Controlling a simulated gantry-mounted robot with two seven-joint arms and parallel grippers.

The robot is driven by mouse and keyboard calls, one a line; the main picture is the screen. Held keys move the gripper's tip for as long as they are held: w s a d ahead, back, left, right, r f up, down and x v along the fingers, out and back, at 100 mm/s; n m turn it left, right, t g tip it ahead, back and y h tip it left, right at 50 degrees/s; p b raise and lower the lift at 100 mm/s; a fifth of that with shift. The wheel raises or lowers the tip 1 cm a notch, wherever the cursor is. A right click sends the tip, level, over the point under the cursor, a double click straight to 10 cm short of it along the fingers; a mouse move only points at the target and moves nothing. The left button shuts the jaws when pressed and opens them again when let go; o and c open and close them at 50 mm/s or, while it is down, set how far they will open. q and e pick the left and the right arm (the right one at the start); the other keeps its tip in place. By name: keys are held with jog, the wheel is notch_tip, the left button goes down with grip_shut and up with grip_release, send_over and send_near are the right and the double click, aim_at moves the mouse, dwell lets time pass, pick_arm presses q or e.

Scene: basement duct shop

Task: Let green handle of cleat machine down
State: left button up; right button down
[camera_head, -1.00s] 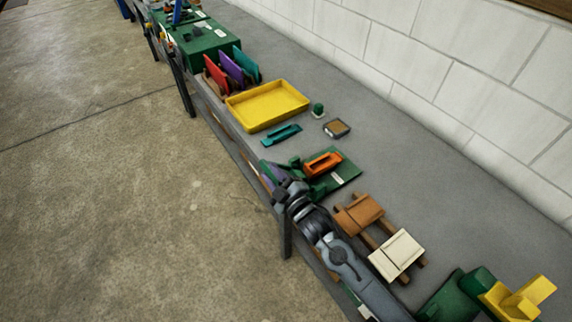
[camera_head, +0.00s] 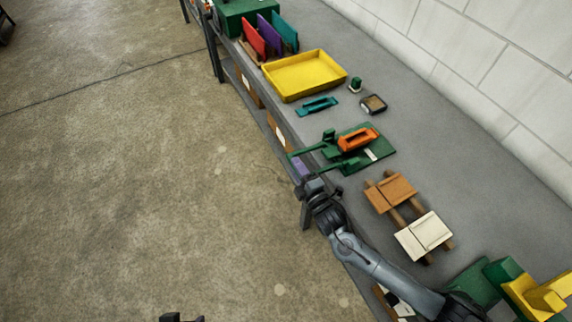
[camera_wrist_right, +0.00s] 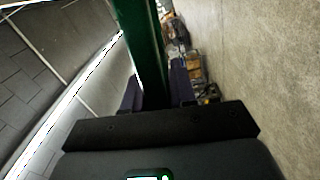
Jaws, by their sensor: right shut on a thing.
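The cleat machine (camera_head: 378,152) is a green plate with an orange block on top, on the bench near its front edge. Its green handle (camera_head: 306,151) sticks out to the left past the bench edge, at a low slant. My right gripper (camera_head: 305,172) is just below the handle at the bench edge. In the right wrist view the green bar (camera_wrist_right: 143,45) runs between the two dark fingers of my right gripper (camera_wrist_right: 158,92), which is shut on it. A dark tip at the bottom edge of the head view, possibly my left gripper (camera_head: 182,318), is mostly cut off.
A yellow tray (camera_head: 304,76), a teal part (camera_head: 317,106) and a small grey-rimmed box (camera_head: 373,104) lie behind the machine. Orange-brown (camera_head: 390,192) and cream (camera_head: 424,236) blocks on wooden rails stand in front of it. The floor left of the bench is clear.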

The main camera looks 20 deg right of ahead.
dwell(0.4)
jog(key=c, duration=1)
grip_release()
jog(key=v, duration=1)
jog(key=shift+s+p, duration=0.3)
jog(key=shift+s, duration=0.05)
jog(key=shift+d, duration=0.15)
